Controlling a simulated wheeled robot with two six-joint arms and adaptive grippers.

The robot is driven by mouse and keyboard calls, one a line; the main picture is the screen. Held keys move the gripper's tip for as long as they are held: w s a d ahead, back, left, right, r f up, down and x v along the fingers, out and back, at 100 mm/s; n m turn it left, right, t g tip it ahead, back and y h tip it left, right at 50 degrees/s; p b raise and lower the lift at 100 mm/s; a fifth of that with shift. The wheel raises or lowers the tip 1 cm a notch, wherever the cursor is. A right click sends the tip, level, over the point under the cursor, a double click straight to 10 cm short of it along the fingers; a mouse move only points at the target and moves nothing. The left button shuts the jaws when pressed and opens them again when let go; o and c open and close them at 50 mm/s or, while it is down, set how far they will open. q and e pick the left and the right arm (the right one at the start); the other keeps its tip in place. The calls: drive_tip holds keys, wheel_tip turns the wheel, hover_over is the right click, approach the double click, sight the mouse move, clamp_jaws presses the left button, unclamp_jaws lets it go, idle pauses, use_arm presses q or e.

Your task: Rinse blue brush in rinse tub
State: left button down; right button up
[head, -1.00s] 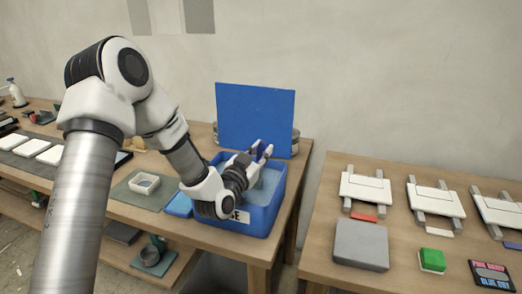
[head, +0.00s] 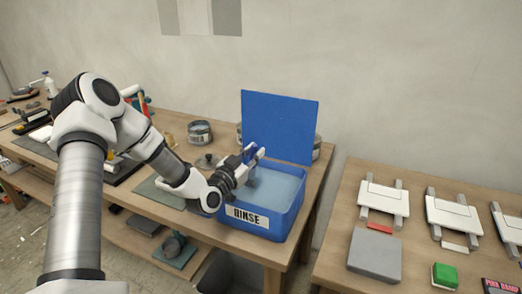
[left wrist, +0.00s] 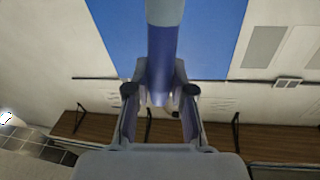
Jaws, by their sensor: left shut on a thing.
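The blue rinse tub (head: 262,222) stands on the wooden bench, with a white label reading RINSE on its front and pale water inside. My left gripper (head: 254,154) is over the tub's left part, shut on the blue brush (head: 249,151). In the left wrist view the brush's blue handle (left wrist: 162,55) stands between the fingers (left wrist: 160,92). The fingers hide most of the brush in the head view, and I cannot tell whether its lower end touches the water. My right gripper is not in view.
A blue upright panel (head: 280,125) stands behind the tub, with metal cans beside it. A green mat (head: 158,192) lies left of the tub. A second table at right holds a grey block (head: 375,254), a green block (head: 445,276) and white panels on rails.

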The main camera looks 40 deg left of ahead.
use_arm(q)
drive_tip(key=shift+f, duration=0.15)
drive_tip(key=shift+d+f+b, duration=0.25)
drive_tip(key=shift+d+b, duration=0.2)
drive_tip(key=shift+b, duration=0.5)
drive_tip(key=w+d+b, duration=0.2)
drive_tip(key=d+b, duration=0.2)
drive_tip(key=d, duration=0.3)
drive_tip(key=shift+d+r, duration=0.25)
drive_tip(key=shift+d, duration=0.05)
